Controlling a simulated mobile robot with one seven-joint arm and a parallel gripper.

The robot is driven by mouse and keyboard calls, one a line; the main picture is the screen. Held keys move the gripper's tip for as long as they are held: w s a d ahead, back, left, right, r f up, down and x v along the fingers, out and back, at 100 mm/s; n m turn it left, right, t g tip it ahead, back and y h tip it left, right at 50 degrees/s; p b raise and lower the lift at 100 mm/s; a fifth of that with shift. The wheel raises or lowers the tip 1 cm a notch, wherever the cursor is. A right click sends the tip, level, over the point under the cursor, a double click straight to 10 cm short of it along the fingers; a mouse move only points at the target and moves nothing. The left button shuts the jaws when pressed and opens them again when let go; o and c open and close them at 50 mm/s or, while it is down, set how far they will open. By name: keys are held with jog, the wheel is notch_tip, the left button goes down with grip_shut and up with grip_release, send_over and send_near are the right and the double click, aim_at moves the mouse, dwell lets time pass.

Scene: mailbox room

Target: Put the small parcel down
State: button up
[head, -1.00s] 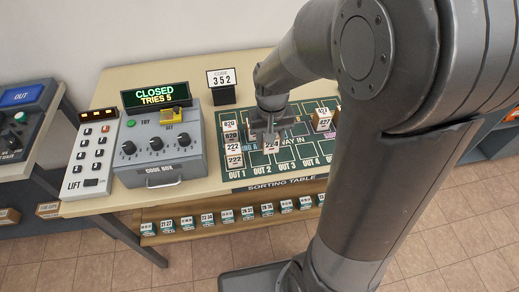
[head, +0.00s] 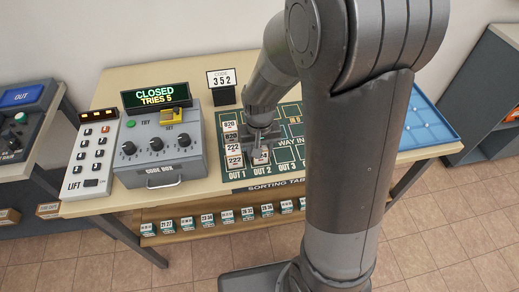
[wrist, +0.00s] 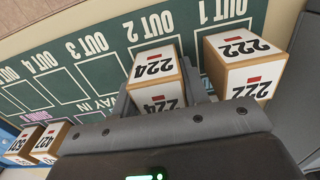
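The small parcel, a tan box with white labels reading 224 and a red mark (wrist: 155,66), is between my gripper's fingers in the wrist view. In the head view the parcel (head: 261,158) is at the OUT 2 square of the green sorting mat (head: 287,165). My gripper (head: 262,137) points down over it, with the fingers close along its sides. Whether its underside touches the mat is hard to tell. A box labelled 222 (wrist: 240,60) stands beside it at OUT 1.
A box labelled 820 (head: 230,127) stands behind the 222 box. The code box (head: 160,150) is to the left, and a code sign (head: 221,80) stands behind. Two more boxes (wrist: 38,142) are farther along the mat. OUT 3 (wrist: 103,71) is bare. A blue tray (head: 428,125) lies at right.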

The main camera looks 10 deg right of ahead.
jog(key=o, duration=0.4)
jog(key=shift+o, duration=0.2)
jog(key=shift+r, duration=0.1)
notch_tip(320, 180, up, 12)
jog(key=shift+r, duration=0.1)
jog(key=s+d+r+t, duration=0.2)
jog(key=s+r, duration=0.3)
jog(key=s, duration=0.2)
jog(key=s+d+r+t, duration=0.3)
jog(key=s+r, duration=0.2)
jog(key=s, duration=0.2)
jog(key=shift+s+d+r+t, duration=0.15)
jog(key=shift+s+r+t, duration=0.1)
jog(key=shift+r+t, duration=0.05)
jog(key=shift+o, duration=0.4)
